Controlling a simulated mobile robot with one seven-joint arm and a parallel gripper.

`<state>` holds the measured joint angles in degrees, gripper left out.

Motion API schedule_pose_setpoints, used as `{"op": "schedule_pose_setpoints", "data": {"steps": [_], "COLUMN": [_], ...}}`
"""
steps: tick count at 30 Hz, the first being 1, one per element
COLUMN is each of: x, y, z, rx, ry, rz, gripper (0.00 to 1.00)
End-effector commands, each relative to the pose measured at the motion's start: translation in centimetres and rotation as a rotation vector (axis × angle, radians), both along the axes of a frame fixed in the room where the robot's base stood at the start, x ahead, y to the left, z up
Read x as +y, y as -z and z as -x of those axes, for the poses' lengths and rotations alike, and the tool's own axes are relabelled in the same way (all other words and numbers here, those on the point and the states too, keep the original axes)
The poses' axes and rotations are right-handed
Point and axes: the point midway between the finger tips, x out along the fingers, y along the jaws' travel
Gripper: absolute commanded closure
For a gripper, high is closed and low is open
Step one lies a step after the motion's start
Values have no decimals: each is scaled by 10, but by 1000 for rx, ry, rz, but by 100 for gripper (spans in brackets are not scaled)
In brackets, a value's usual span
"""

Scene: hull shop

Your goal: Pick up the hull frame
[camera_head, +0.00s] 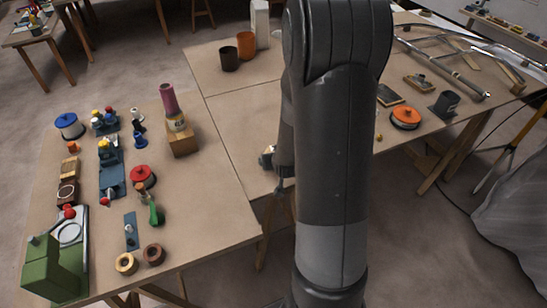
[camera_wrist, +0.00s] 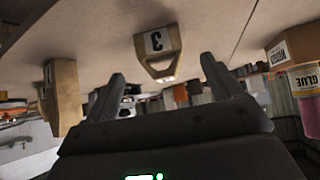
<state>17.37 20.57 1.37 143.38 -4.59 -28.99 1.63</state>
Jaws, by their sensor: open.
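A long structure of curved grey tubes and wooden strips (camera_head: 455,76) lies on the far right table in the head view. It may be the hull frame, but I cannot tell for sure. In the wrist view, my gripper (camera_wrist: 166,82) has its two fingers spread wide with nothing held between them. A tan block marked 3 (camera_wrist: 157,42) shows beyond the fingers. This view looks upside down. In the head view, my arm covers the middle and hides most of the gripper. No hull frame can be made out in the wrist view.
Brown cups (camera_head: 246,46) stand at the back. An orange spool (camera_head: 406,117) sits right of my arm. The left table's front right is bare.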

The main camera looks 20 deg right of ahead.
Motion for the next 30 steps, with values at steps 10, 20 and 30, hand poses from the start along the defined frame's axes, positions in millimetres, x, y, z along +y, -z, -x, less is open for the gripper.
{"op": "schedule_pose_setpoints", "data": {"steps": [10,20,30], "x": [-5,-9,-9], "y": [25,43,43], "z": [-23,-42,-43], "rx": [3,1,1], "ry": [-1,0,0], "rz": [0,0,0], "gripper": [16,16,25]}}
